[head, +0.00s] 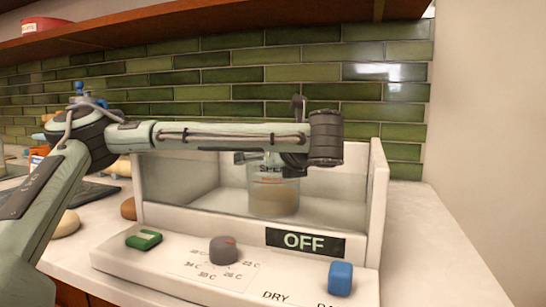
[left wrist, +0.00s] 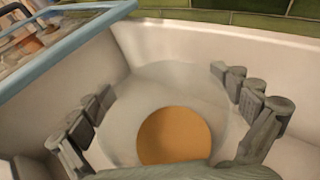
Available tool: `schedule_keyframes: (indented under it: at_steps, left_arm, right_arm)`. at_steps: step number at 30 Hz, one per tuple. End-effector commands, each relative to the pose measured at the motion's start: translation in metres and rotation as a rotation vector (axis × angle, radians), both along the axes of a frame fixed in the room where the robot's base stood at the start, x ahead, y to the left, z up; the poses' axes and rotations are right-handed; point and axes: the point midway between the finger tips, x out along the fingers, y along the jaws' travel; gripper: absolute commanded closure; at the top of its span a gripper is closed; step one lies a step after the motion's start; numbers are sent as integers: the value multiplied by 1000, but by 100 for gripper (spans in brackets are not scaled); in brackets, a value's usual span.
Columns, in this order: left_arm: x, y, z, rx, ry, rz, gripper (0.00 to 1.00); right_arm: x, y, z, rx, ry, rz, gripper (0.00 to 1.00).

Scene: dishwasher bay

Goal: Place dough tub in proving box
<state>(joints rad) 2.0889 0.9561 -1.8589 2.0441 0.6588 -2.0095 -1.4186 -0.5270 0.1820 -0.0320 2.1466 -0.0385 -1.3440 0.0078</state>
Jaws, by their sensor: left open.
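The dough tub (head: 274,198), a clear round container with pale dough in its lower part, stands upright inside the white proving box (head: 375,200). In the left wrist view the tub (left wrist: 160,80) is seen from above, with the dough (left wrist: 174,138) as an orange disc at its bottom. My left gripper (head: 270,168) points down at the top of the tub from above. Its open fingers (left wrist: 163,92) are on opposite sides of the tub; I cannot tell whether they touch it. My right gripper is not in view.
The box's front panel has an OFF display (head: 305,242), a green button (head: 143,239), a grey dial (head: 223,249) and a blue button (head: 341,278). A blue-edged pane (left wrist: 70,48) shows beside the box in the wrist view. Green tiles stand behind; a wooden shelf (head: 215,25) hangs above.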

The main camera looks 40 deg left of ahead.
Motion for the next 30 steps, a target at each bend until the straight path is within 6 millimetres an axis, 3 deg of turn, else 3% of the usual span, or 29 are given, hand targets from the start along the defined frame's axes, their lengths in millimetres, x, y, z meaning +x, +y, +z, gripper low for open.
schedule_keyframes:
  at_steps: [15,30]
  left_arm:
    - [-33,-52,21,3,-4,-2,0]
    - [-36,-58,24,-4,-21,0,0]
  right_arm:
    - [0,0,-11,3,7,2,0]
    - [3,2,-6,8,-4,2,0]
